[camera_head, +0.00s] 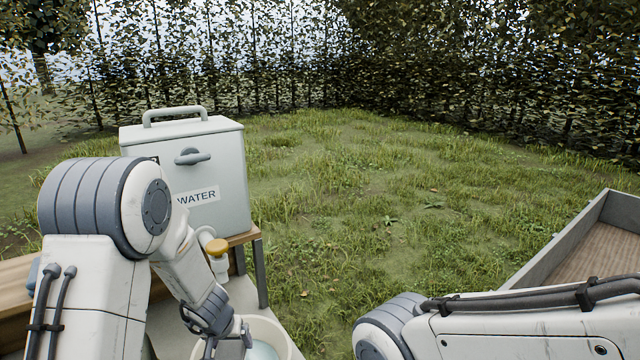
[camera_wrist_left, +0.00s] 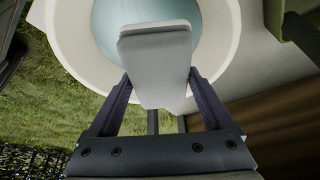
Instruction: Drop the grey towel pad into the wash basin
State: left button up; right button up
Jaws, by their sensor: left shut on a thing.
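My left gripper (camera_wrist_left: 158,92) is shut on the grey towel pad (camera_wrist_left: 157,62), which is a flat, rounded, pale grey slab in the left wrist view. The pad's far part shows over the opening of the wash basin (camera_wrist_left: 60,35), a round white bowl with bluish water in it. The pad's height above the water is hard to tell. In the head view the basin (camera_head: 290,338) shows at the bottom, partly hidden by my left arm and gripper (camera_head: 222,345). The pad cannot be made out there. My right arm enters at the bottom right, its gripper out of view.
A white water box (camera_head: 230,175) labelled WATER, with a tap (camera_head: 217,247), stands on a wooden bench (camera_head: 18,285) at the left, behind my left arm. A wooden-floored tray or cart (camera_head: 590,235) is at the right. Open grass lies between, with a hedge behind.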

pick_arm(q)
jog(key=shift+f+b, duration=0.45)
jog(key=shift+f, duration=0.4)
pick_arm(e)
jog(key=shift+f, duration=0.85)
pick_arm(q)
jog(key=o, duration=1)
jog(key=shift+c, duration=0.2)
jog(key=shift+r, duration=0.15)
pick_arm(e)
jog(key=shift+r, duration=0.1)
pick_arm(q)
jog(key=p+v, duration=0.7)
jog(key=v, duration=0.3)
jog(key=shift+s+r, duration=0.1)
jog(key=shift+s, duration=0.1)
pick_arm(e)
notch_tip(320, 180, up, 7)
